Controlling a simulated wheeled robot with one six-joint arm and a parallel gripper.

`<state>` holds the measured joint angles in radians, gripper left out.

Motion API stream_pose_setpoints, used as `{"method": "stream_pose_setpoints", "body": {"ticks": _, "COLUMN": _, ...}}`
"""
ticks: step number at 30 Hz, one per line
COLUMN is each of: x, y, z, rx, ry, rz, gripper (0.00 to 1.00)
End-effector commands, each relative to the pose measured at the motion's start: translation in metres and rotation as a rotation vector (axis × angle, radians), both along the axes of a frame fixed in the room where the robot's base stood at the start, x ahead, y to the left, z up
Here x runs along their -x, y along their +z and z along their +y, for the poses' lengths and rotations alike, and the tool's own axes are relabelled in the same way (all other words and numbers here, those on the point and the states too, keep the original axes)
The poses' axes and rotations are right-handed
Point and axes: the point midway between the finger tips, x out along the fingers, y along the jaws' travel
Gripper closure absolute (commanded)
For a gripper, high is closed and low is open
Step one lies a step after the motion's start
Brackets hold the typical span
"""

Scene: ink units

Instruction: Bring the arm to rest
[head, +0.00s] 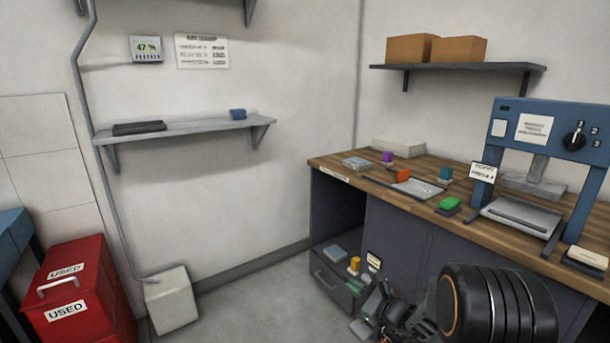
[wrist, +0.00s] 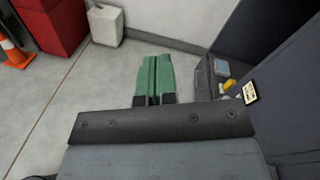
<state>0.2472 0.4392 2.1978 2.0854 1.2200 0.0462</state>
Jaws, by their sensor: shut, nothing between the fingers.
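My gripper (wrist: 153,62) shows in the wrist view with its two green fingers side by side and closed together. Nothing is held between them. The fingers point out over the grey floor, left of the low drawer unit (wrist: 208,85). In the head view my black arm is low at the right, in front of the workbench (head: 385,228). The fingers are hard to make out there.
A drawer unit (head: 333,284) under the bench holds small blue and yellow items. Orange, purple, blue and green units and a blue press (head: 545,115) stand on the bench. A red bin (head: 78,290) marked USED is at left. Floor between is clear.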

Motion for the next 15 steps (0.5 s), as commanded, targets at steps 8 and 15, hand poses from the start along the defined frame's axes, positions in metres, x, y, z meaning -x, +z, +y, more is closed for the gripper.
{"method": "stream_pose_setpoints", "body": {"ticks": 8, "x": 0.123, "y": 0.15, "z": 0.073, "rx": 0.611, "ry": 0.647, "rz": -0.147, "gripper": 1.0}}
{"method": "stream_pose_setpoints", "body": {"ticks": 15, "x": 0.204, "y": 0.222, "z": 0.047, "rx": 1.225, "ry": 1.045, "rz": -0.299, "gripper": 1.0}}
